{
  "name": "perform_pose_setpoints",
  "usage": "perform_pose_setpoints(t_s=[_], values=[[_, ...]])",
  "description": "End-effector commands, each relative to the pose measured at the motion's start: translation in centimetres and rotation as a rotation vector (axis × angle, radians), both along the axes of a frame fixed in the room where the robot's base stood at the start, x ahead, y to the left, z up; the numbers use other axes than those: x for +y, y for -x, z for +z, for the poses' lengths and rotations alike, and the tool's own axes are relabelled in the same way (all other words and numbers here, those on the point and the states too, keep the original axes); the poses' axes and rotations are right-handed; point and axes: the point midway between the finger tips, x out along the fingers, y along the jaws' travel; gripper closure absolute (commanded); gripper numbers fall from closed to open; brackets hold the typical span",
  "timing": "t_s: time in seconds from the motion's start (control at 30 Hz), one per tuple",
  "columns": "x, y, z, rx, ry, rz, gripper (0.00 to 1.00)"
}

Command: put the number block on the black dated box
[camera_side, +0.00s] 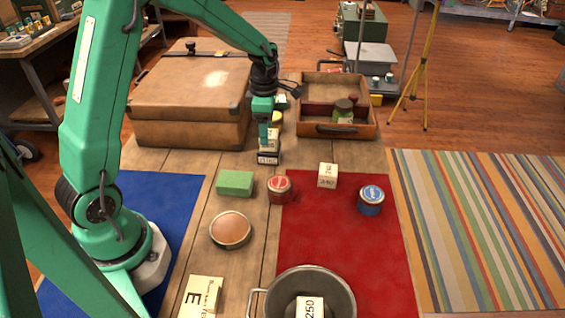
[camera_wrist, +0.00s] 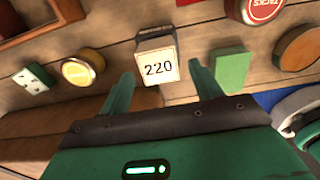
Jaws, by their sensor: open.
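A pale number block (camera_wrist: 158,68) reading 220 is in the wrist view, between and beyond my fingertips. In the side view this pale block (camera_side: 273,141) shows below my gripper (camera_side: 266,125). A small black box (camera_side: 268,159) with light lettering, too small to read surely, shows directly under it in the picture. I cannot tell whether the block rests on the box or stands behind it. My gripper (camera_wrist: 162,70) is open, with a finger to each side of the block and visible gaps. Other number blocks are one by the red mat's top edge (camera_side: 328,176) and one reading 250 (camera_side: 310,308).
A green block (camera_side: 235,183), red tin (camera_side: 279,188) and round wooden lid (camera_side: 230,229) are nearby. A yellow tin (camera_wrist: 82,69) is close too. A large case (camera_side: 190,95) and a tray (camera_side: 347,131) with jars stand behind. A blue tin (camera_side: 371,199) and a pot (camera_side: 345,285) are right and front.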

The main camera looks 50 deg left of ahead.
Motion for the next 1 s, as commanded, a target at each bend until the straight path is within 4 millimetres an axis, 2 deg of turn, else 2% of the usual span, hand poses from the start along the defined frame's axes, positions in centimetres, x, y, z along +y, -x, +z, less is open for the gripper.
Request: perform_pose_setpoints(t_s=[0.3,0.5,0.7,1.0], values=[[0.0,-0.1,5.4,-0.004,-0.001,0.0,0.36],[0.0,-0.1,7.9,-0.002,-0.001,0.0,0.36],[0.0,0.0,9.2,-0.001,0.0,0.0,0.36],[0.0,0.0,9.3,0.0,0.0,0.0,0.36]])
